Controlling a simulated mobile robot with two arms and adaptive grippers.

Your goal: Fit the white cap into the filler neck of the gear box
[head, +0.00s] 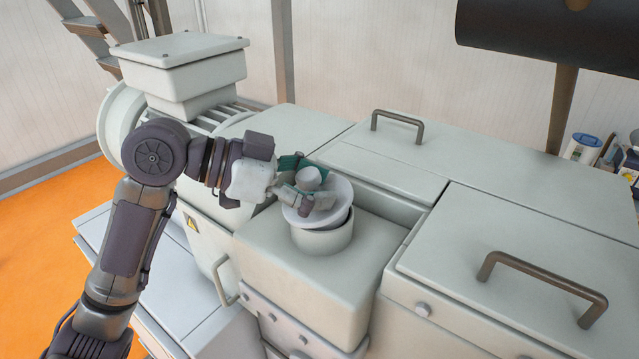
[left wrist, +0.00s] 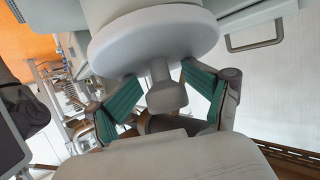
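The white cap (head: 337,190) is a round disc with a knob (head: 309,178). It sits tilted at the mouth of the filler neck (head: 322,238), its right side higher, with a dark gap under the right edge. The neck rises from the top of the grey gear box (head: 270,255). My left gripper (head: 308,181) reaches in from the left, its fingers on both sides of the knob. My right gripper is not in view.
A metal handle (head: 397,124) stands on the cover behind, and another (head: 545,280) on the right cover. A motor with a square box (head: 180,62) stands at the back left. A dark cylinder (head: 550,35) hangs at the top right. The gear box top around the neck is clear.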

